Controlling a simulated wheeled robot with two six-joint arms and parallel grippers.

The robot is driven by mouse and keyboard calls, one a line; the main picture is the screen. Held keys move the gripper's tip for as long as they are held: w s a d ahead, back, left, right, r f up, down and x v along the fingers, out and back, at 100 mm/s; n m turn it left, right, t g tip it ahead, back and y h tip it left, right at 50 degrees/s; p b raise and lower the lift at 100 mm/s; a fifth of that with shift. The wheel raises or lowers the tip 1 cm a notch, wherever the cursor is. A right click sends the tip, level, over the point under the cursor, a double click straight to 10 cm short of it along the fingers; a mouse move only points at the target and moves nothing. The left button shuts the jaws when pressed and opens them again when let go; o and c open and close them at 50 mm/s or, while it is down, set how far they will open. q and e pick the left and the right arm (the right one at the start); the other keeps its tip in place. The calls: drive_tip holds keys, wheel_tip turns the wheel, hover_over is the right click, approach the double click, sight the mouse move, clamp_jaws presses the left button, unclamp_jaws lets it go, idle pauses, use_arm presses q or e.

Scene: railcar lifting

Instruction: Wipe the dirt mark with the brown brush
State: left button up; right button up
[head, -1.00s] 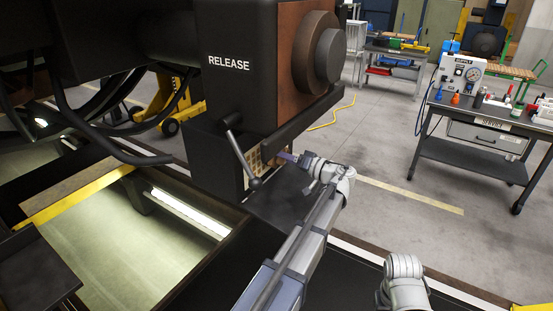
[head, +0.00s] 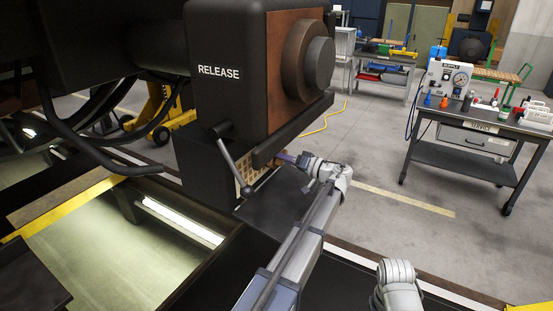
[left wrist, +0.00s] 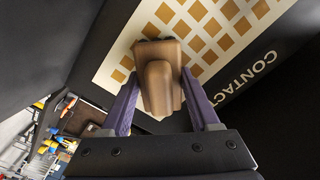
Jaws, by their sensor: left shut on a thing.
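The brown brush (left wrist: 158,82) is between the purple fingers of my left gripper (left wrist: 162,112) in the left wrist view. The fingers are shut on it. Behind it is a white panel with tan squares (left wrist: 215,30), lettered CONTACT. In the head view my left gripper (head: 288,157) is under the dark RELEASE box (head: 222,95), beside the panel (head: 247,172). The brush's far end overlaps the panel's lower edge in the wrist view; I cannot tell if it touches. I cannot make out a dirt mark. My right gripper is not in view.
A black lever with a ball end (head: 233,158) hangs in front of the panel. The box's dark lower ledge (head: 292,130) is just above my gripper. A service cart (head: 480,140) stands at the right. A lit pit (head: 120,240) lies at the left.

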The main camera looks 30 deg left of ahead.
sight(256, 163)
use_arm(q)
drive_tip(key=shift+w, duration=0.1)
drive_tip(key=w, duration=0.3)
drive_tip(key=shift+w, duration=0.15)
drive_tip(key=shift+d, duration=0.1)
drive_tip(key=shift+s, duration=1.8)
drive_tip(key=shift+s, duration=0.1)
drive_tip(key=shift+s+a, duration=0.15)
drive_tip(key=shift+s, duration=0.7)
drive_tip(key=shift+s+a, duration=0.15)
drive_tip(key=shift+s, duration=0.65)
drive_tip(key=shift+s, duration=0.15)
drive_tip(key=shift+s+a, duration=0.1)
drive_tip(key=shift+s, duration=1.55)
